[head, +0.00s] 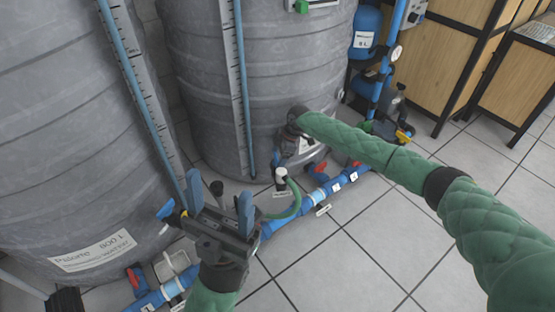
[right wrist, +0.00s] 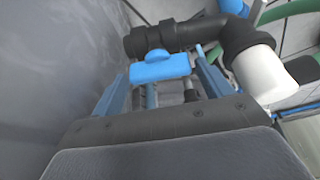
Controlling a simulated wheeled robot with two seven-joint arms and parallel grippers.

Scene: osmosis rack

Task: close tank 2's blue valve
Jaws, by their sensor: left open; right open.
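In the right wrist view, a blue valve handle (right wrist: 160,67) sits on a black pipe fitting (right wrist: 165,40) beside a grey tank wall (right wrist: 60,70). My right gripper (right wrist: 160,76) is open, with its blue fingers on either side of the handle; contact cannot be told. In the head view, my right gripper (head: 288,145) is low against the middle grey tank (head: 205,90), and its hand hides the blue valve there. My left gripper (head: 220,198) is open, empty and pointing up in front of the gap between the tanks. No tank number is readable.
Another blue handle (head: 166,210) is close left of my left gripper, by the left tank (head: 60,130). A blue pipe (head: 318,197) with red handles (head: 320,168) and a green hose (head: 293,205) runs along the floor.

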